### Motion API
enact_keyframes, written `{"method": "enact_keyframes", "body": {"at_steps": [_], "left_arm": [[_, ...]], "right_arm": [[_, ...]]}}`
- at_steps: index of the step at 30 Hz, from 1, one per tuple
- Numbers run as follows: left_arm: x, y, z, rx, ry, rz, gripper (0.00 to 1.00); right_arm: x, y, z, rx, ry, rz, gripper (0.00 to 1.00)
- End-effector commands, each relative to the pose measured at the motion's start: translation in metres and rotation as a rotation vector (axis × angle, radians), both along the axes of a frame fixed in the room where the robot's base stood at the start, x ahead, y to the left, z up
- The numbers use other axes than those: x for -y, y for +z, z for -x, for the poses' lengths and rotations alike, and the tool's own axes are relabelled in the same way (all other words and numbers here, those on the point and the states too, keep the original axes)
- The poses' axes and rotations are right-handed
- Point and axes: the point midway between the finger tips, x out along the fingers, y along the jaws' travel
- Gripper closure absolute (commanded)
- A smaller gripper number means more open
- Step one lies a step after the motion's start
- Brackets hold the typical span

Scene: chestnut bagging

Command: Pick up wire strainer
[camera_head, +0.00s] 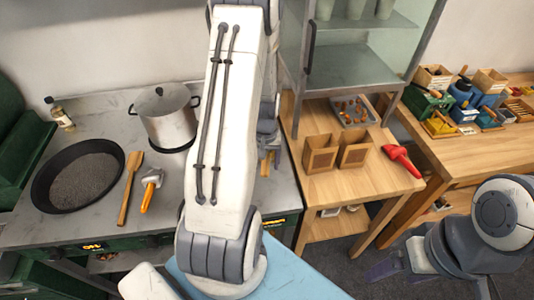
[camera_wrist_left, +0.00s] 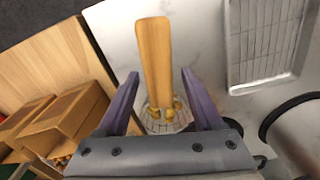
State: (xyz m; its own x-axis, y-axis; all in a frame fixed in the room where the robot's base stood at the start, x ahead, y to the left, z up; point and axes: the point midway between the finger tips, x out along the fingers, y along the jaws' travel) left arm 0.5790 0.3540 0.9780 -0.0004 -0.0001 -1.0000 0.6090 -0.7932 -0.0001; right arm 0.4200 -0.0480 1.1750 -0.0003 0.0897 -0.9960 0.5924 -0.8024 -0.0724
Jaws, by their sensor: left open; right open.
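The wire strainer shows in the left wrist view as a broad wooden handle (camera_wrist_left: 155,55) with a round wire basket (camera_wrist_left: 154,126) holding several yellowish pieces. My left gripper (camera_wrist_left: 160,76) is open, with one purple finger on each side of the strainer in that view. I cannot tell whether they touch it. In the head view my left arm hides most of the strainer; a bit of wooden handle (camera_head: 267,164) shows below my left gripper (camera_head: 268,142). My right gripper (camera_head: 385,268) is open and empty at the lower right, over the floor.
On the grey counter are a black pan (camera_head: 45,205) of dark grains, a wooden spatula (camera_head: 129,195), an orange-handled tool (camera_head: 150,188) and a lidded pot (camera_head: 167,118). A metal tray (camera_wrist_left: 265,45) lies beside the strainer. Wooden boxes (camera_head: 320,155) stand on the table at right.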

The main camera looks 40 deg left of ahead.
Motion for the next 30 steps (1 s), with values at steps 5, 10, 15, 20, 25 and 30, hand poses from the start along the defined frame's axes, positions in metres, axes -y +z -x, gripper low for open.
{"method": "enact_keyframes", "body": {"at_steps": [5,10,15,20,25,30], "left_arm": [[0.0001,-0.0140,0.0006,-0.001,0.000,0.001,0.32],[0.0000,-0.0151,0.0003,0.001,0.000,-0.001,0.32],[-0.0001,-0.0149,0.0003,0.001,0.000,-0.001,0.75],[-0.0001,-0.0148,0.0004,0.000,0.000,0.000,1.00],[-0.0005,-0.0142,-0.0003,0.002,0.000,-0.002,1.00],[-0.0007,-0.0103,-0.0008,0.005,0.000,-0.002,1.00]], "right_arm": [[0.0000,0.0035,0.0000,0.000,0.000,0.000,0.20],[0.0000,0.0030,0.0000,0.000,0.000,0.000,0.20],[0.0000,0.0029,0.0000,0.000,0.000,0.000,0.20],[0.0000,0.0030,0.0000,0.000,0.000,0.000,0.20],[0.0001,0.0031,0.0000,0.000,0.000,0.000,0.20],[0.0000,0.0020,0.0000,0.000,0.000,0.000,0.20]]}}
